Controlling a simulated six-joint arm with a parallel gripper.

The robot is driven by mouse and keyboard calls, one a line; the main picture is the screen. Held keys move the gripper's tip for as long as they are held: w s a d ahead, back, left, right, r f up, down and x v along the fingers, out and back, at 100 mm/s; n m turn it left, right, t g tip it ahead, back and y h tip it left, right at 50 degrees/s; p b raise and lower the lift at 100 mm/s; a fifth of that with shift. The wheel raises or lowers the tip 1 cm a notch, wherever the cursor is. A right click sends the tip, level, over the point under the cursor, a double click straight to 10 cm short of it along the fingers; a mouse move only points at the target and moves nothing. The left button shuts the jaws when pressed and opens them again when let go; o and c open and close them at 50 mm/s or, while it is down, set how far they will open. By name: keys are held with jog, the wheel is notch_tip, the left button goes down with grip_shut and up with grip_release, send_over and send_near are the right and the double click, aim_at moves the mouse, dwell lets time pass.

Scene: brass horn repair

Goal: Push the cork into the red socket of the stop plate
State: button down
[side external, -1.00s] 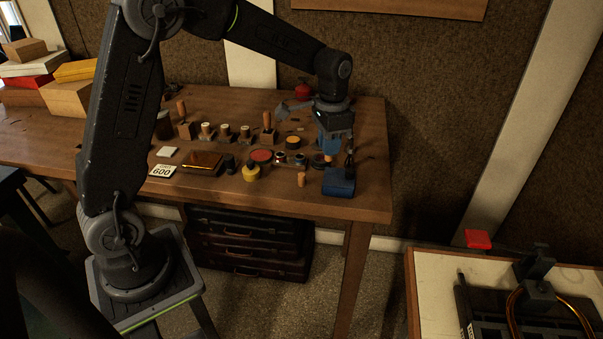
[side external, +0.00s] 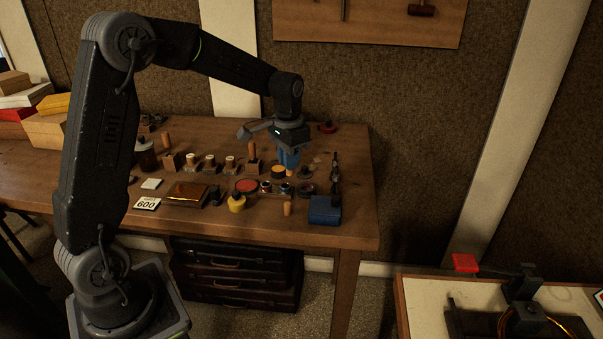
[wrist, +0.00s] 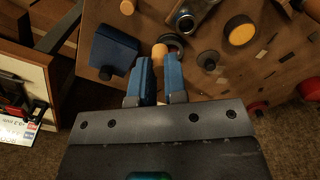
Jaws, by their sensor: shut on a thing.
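My gripper (wrist: 159,60) has blue fingers, shut on a tan cork (wrist: 159,51) that shows between and beyond their tips in the wrist view. In the side view my gripper (side external: 289,165) is over the bench, behind the stop plate. The stop plate (side external: 276,188) is a small grey plate with ringed sockets, lying near the bench's front. Part of the plate (wrist: 202,9) shows at the top of the wrist view, with a blue-ringed socket (wrist: 185,22). I cannot make out the red socket clearly. The cork appears above the bench, apart from the plate.
A blue block (side external: 325,210) and a standing tan cylinder (side external: 287,208) are at the bench's front right. A dark ring (side external: 306,189), a red disc (side external: 246,186) and a yellow-topped pot (side external: 237,203) lie around the plate. Several wooden-handled pieces stand farther back left.

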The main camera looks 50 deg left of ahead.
jog(key=s+a+n, duration=0.2)
jog(key=a+n, duration=0.1)
jog(key=a, duration=0.4)
jog(key=shift+s+a, duration=0.15)
jog(key=shift+s, duration=0.15)
jog(key=shift+f, duration=2.35)
jog(key=shift+f, duration=1.45)
jog(key=c, duration=0.8)
grip_release()
jog(key=shift+o, duration=0.2)
jog(key=shift+r, duration=0.1)
